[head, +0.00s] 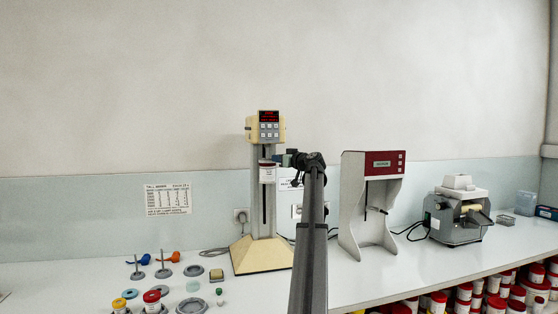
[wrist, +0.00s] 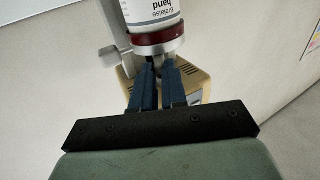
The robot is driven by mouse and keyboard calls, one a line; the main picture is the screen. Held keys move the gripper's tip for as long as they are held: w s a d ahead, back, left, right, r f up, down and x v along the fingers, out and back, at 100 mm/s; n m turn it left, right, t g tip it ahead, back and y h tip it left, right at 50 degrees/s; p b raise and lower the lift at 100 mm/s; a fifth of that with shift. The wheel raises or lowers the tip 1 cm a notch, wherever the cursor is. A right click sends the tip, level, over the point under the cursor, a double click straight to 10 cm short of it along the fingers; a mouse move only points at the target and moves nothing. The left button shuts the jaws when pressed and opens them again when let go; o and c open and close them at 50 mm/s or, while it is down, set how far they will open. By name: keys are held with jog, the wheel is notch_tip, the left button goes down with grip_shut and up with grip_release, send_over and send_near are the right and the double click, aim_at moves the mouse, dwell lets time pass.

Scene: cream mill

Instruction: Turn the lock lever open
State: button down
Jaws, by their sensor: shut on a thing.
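The cream mill stand (head: 262,256) stands on the bench, with a grey column and a keypad head (head: 268,127). In the wrist view a white labelled container (wrist: 152,12) with a dark red band sits in a metal collar (wrist: 150,50). A grey knob (wrist: 112,54) sticks out at the collar's left. My gripper (wrist: 160,64) has its blue fingers close together just under the collar. They are shut on a small part there, which seems to be the lock lever, mostly hidden between them. In the head view my gripper (head: 278,158) is beside the column, partly behind my arm.
Tools with blue and orange handles (head: 170,257), small discs and lidded jars (head: 152,297) lie on the bench at left. A red-topped machine (head: 372,200) and a grey device (head: 458,215) stand at right. Many jars (head: 470,296) sit below the bench edge.

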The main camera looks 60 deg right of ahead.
jog(key=shift+a, duration=0.15)
jog(key=w+a+m+g+h, duration=0.4)
jog(key=m+g+h, duration=0.5)
jog(key=g+h, duration=0.1)
jog(key=shift+w+a, duration=0.15)
jog(key=shift+w, duration=0.1)
dwell(0.8)
jog(key=shift+w+a+m+g+h, duration=0.1)
jog(key=shift+w+m+g+h, duration=0.1)
jog(key=shift+m+g+h, duration=0.3)
jog(key=c, duration=1.2)
grip_release()
jog(key=shift+o, duration=0.2)
jog(key=shift+s+a, duration=0.1)
